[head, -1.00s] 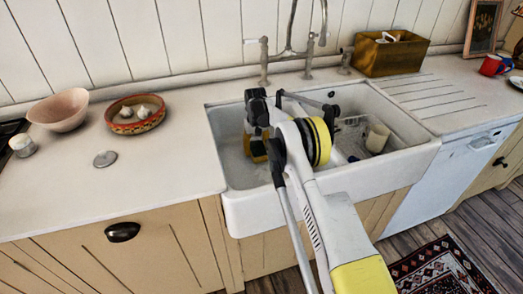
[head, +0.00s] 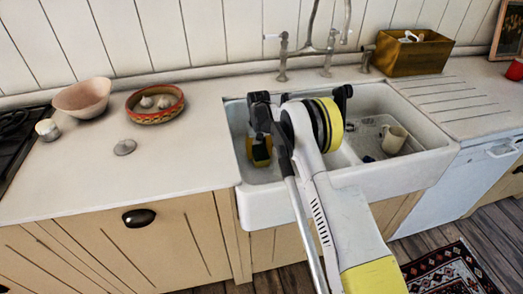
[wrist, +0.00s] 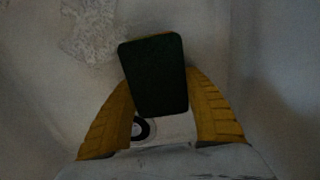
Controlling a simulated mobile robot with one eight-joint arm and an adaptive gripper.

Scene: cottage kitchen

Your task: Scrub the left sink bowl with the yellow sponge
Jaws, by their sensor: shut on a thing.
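The white double sink (head: 270,207) is set in the counter. My gripper (wrist: 160,80) is down inside its left bowl (head: 238,128), near that bowl's left side in the head view. Its two yellow fingers are shut on the sponge (wrist: 153,75), whose dark green face shows in the wrist view. The sponge's yellow side is hidden there, and in the head view sponge and fingers are hard to tell apart. A pale mottled patch (wrist: 90,28) lies on the bowl surface at upper left in the wrist view. The round drain (wrist: 142,128) shows beside the left finger.
The right bowl holds a cream mug (head: 394,139) and a rack. The bridge tap (head: 328,58) rises behind the sink. A wooden box (head: 410,57) stands behind the ribbed drainer. A pink bowl (head: 82,98), a patterned bowl (head: 154,104) and a small disc (head: 125,147) sit on the left counter.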

